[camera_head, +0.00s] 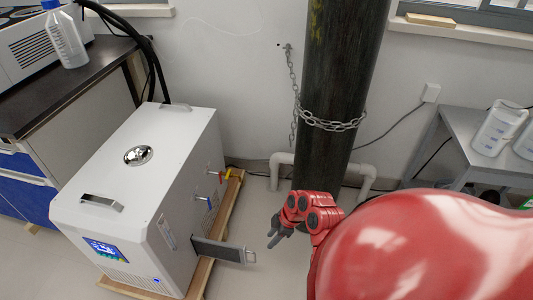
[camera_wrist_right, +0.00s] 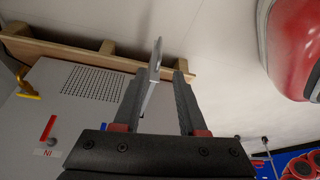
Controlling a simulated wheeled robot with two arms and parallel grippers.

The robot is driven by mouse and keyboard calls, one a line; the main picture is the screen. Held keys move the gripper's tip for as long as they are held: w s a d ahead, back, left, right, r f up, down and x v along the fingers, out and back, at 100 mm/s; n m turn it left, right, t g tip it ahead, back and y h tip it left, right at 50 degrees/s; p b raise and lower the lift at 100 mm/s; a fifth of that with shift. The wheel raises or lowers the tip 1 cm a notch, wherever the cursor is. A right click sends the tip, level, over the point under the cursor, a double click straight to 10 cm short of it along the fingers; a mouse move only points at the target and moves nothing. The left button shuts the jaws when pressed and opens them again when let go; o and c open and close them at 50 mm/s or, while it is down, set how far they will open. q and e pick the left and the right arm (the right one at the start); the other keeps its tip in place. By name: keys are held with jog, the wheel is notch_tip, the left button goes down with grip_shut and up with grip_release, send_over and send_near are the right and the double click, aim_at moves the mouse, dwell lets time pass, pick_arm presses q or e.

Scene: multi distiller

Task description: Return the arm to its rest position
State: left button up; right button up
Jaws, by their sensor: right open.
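My right arm reaches in from the lower right of the head view. A thin metal piece (camera_wrist_right: 153,68), which looks like the flap's handle, shows between the fingers in the picture. I cannot tell whether it lies between them or beyond. My left gripper is not in view.
The box stands on a wooden pallet (camera_head: 230,196). A dark gas cylinder (camera_head: 338,100) with a chain stands behind my gripper, near a white pipe (camera_head: 279,172). A dark-topped bench (camera_head: 85,80) is at the left.

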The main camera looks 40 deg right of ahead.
jog(key=shift+s+d+r, duration=0.1)
jog(key=shift+r, duration=0.25)
dwell(0.3)
